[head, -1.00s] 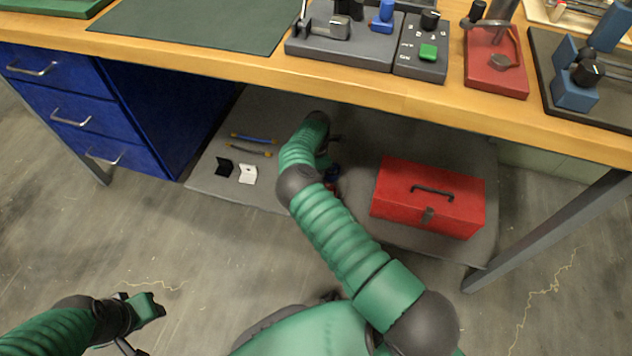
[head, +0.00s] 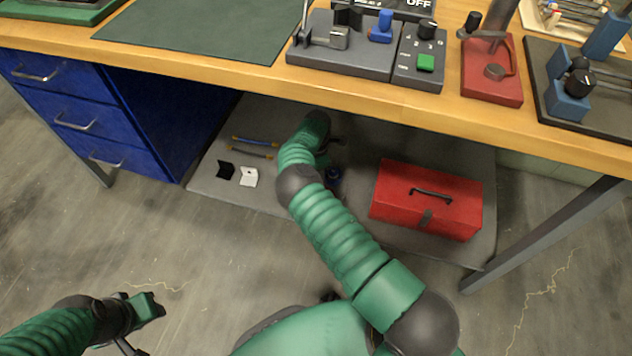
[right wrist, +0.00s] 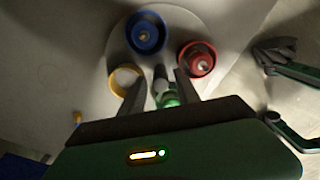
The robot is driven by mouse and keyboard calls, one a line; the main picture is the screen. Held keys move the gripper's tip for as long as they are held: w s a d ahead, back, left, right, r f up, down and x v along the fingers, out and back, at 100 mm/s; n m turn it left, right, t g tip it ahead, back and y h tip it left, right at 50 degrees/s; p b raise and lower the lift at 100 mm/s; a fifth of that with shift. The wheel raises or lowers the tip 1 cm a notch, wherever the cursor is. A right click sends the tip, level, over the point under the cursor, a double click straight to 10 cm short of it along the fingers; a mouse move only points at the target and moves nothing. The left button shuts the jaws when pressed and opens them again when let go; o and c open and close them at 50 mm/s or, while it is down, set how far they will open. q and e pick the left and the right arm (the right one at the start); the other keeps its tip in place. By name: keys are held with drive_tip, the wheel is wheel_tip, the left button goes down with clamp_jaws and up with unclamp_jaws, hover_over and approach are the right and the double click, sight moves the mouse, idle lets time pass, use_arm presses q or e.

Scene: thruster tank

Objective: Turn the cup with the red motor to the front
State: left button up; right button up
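In the right wrist view a round pale turntable (right wrist: 117,50) carries a red round piece (right wrist: 196,59) with a pale centre at the right, a blue one (right wrist: 146,33) at the top and a yellow ring (right wrist: 122,80) at the left. I cannot tell cup from motor in the red piece. My right gripper (right wrist: 160,88) has its fingers apart, on either side of a grey post (right wrist: 161,76) with a green part below it; gaps show beside the post. In the head view my arm hides most of the turntable; the blue piece (head: 333,177) peeks out. My left gripper (head: 143,312) hangs low at the left, away from everything.
Under the wooden bench (head: 250,78) a grey mat (head: 215,190) holds a red toolbox (head: 428,202) right of my right arm. Black and white brackets (head: 248,177) and two handles (head: 252,152) lie at the left. Blue drawers (head: 90,125) and a bench leg (head: 540,235) flank the space.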

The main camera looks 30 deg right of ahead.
drive_tip(key=shift+r+p, duration=2.9)
drive_tip(key=shift+r, duration=0.6)
drive_tip(key=shift+f, duration=0.1)
